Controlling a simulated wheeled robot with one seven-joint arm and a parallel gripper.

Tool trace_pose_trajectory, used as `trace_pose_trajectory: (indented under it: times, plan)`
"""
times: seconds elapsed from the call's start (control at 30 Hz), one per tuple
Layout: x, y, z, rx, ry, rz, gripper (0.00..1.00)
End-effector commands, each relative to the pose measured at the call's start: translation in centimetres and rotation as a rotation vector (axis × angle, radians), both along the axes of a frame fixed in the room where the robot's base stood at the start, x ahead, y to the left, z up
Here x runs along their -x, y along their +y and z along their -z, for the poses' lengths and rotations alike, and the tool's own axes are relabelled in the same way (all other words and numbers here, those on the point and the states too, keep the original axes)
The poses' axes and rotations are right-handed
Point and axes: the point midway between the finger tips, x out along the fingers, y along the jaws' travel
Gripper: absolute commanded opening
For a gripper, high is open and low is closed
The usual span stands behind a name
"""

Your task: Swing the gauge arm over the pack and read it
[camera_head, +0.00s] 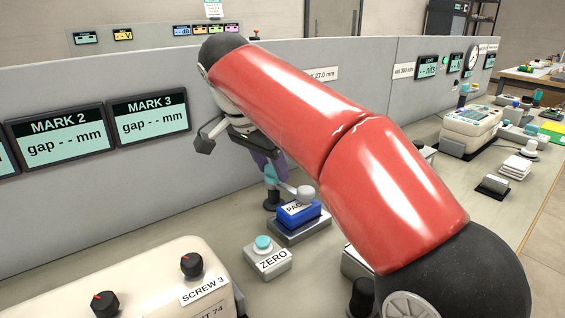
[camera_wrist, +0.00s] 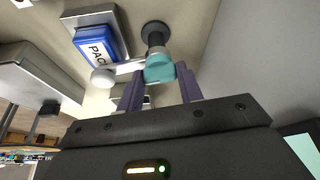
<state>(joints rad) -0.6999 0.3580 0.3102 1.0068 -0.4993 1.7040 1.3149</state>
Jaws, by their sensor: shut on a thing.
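The gauge arm is a pale bar with a round tip (camera_head: 306,193), swung out from a dark-footed post (camera_head: 272,199) with a teal grip (camera_wrist: 159,69). My gripper (camera_wrist: 159,85) is shut on the teal grip, its purple fingers on both sides. The blue pack (camera_head: 299,214) sits on a grey block (camera_head: 301,233). It also shows in the wrist view (camera_wrist: 94,46). The round tip overlaps the pack's edge in both views; I cannot tell whether it is over the pack or touches it. My red arm hides part of the bench and wall behind.
A ZERO button box (camera_head: 268,260) stands in front of the pack. A cream box with SCREW 3 knob (camera_head: 191,265) is at front left. The MARK 3 display (camera_head: 150,116) reads "gap -- mm". A partly hidden wall label (camera_head: 322,74) shows 27.0 mm.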

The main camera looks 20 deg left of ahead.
Motion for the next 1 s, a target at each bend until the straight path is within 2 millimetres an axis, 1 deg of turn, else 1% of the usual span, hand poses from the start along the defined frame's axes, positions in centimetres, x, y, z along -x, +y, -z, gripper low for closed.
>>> trace_pose_trajectory:
  times: [0.3, 0.33, 0.5, 0.83, 1.0]
  plan:
    - [0.0, 0.0, -0.1, -0.002, -0.002, 0.000, 0.00]
    - [0.0, 0.0, -0.1, -0.002, -0.002, 0.000, 0.38]
    - [0.0, 0.0, -0.1, -0.002, -0.002, 0.000, 0.58]
    - [0.1, 0.1, -0.3, -0.001, 0.000, 0.000, 0.58]
    - [0.7, 0.5, -2.0, -0.003, -0.002, -0.002, 0.58]
